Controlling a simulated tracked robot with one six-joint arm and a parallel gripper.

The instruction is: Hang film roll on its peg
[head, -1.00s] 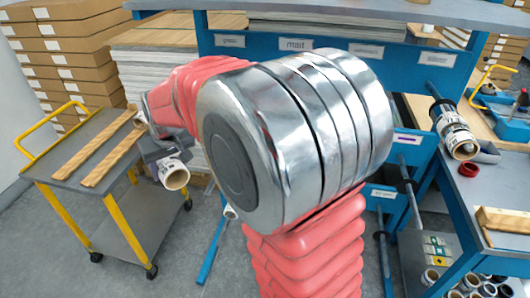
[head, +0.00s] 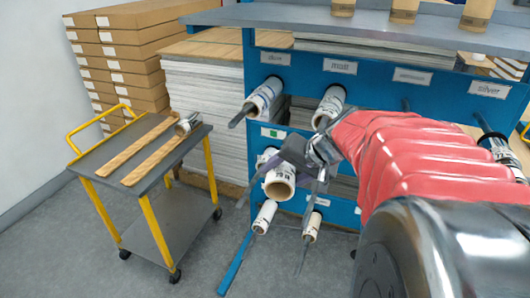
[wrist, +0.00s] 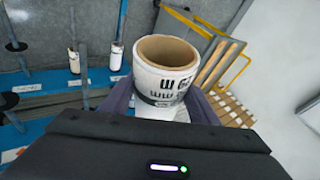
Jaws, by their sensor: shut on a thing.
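The film roll (head: 279,184) is white with black print and a brown hollow core. My gripper (head: 297,158) is shut on it and holds it in front of the blue peg rack (head: 294,70). The core's open end faces the head camera, so whether a peg is inside it cannot be told. In the wrist view the roll (wrist: 165,77) stands between the dark fingers, its open end at the top.
Rolls hang on pegs at upper left (head: 265,94), beside it (head: 329,104), and low (head: 265,217). Cardboard boxes (head: 140,55) are stacked behind. Floor between trolley and rack is clear.

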